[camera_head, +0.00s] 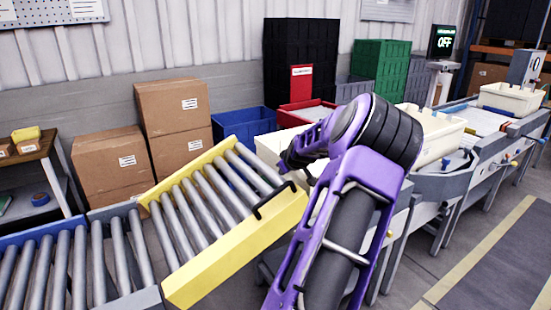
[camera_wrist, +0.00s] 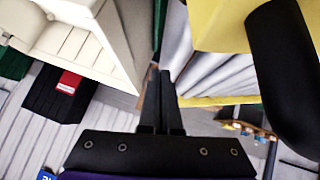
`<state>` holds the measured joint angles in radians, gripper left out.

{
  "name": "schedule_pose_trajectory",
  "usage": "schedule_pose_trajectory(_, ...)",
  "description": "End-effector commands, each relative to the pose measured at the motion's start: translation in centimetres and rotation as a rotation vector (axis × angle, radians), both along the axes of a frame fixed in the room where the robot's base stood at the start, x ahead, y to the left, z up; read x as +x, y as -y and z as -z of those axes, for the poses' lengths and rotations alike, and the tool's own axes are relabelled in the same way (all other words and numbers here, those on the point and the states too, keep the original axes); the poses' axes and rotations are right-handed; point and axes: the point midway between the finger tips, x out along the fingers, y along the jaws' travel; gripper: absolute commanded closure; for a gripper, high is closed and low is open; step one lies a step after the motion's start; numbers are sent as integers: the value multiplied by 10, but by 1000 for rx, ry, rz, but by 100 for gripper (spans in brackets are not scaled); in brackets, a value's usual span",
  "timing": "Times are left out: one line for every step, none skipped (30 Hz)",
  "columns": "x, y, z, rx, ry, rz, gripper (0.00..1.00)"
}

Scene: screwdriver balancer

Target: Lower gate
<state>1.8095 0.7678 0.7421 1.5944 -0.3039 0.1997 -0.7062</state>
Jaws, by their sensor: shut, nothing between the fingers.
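The gate is a yellow-framed roller section (camera_head: 240,243) in the head view. It is tilted, with its right end raised above the grey rollers at left. A black handle (camera_head: 272,200) sits on its near yellow side, close to the raised end. In the wrist view the yellow frame (camera_wrist: 222,22) is at upper right, with the black handle (camera_wrist: 283,75) large at right. My gripper (camera_wrist: 165,78) is shut and empty, its fingers apart from the handle and to its left. In the head view my gripper (camera_head: 286,162) is small and partly hidden, near the gate's raised end.
A cream bin (camera_head: 432,134) stands on the conveyor right of my arm; a cream bin (camera_wrist: 85,35) fills the wrist view's upper left. Cardboard boxes (camera_head: 172,112), a blue bin (camera_head: 240,125) and a red bin (camera_head: 303,113) stand behind the gate. Open floor is at lower right.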

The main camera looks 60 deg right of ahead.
Motion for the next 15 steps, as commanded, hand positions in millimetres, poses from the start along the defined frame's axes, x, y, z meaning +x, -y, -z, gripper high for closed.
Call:
schedule_pose_trajectory(-2,4,17,3,0,1,100)
schedule_pose_trajectory(-4,6,24,2,-1,2,100)
schedule_pose_trajectory(-6,9,32,0,0,2,100)
schedule_pose_trajectory(-7,11,40,0,0,2,100)
schedule_pose_trajectory(-8,13,47,0,0,2,100)
schedule_pose_trajectory(-9,15,56,2,-1,1,100)
schedule_pose_trajectory(-10,16,64,2,-1,2,100)
schedule_pose_trajectory(-11,18,71,2,-1,1,100)
schedule_pose_trajectory(-13,20,80,0,0,2,100)
schedule_pose_trajectory(-13,22,87,1,0,1,100)
schedule_pose_trajectory(-14,23,93,0,-1,1,100)
schedule_pose_trajectory(-15,24,101,0,-1,1,100)
schedule_pose_trajectory(-15,25,106,0,-1,1,100)
schedule_pose_trajectory(-16,26,111,0,-1,1,100)
schedule_pose_trajectory(-16,27,117,-1,-1,2,100)
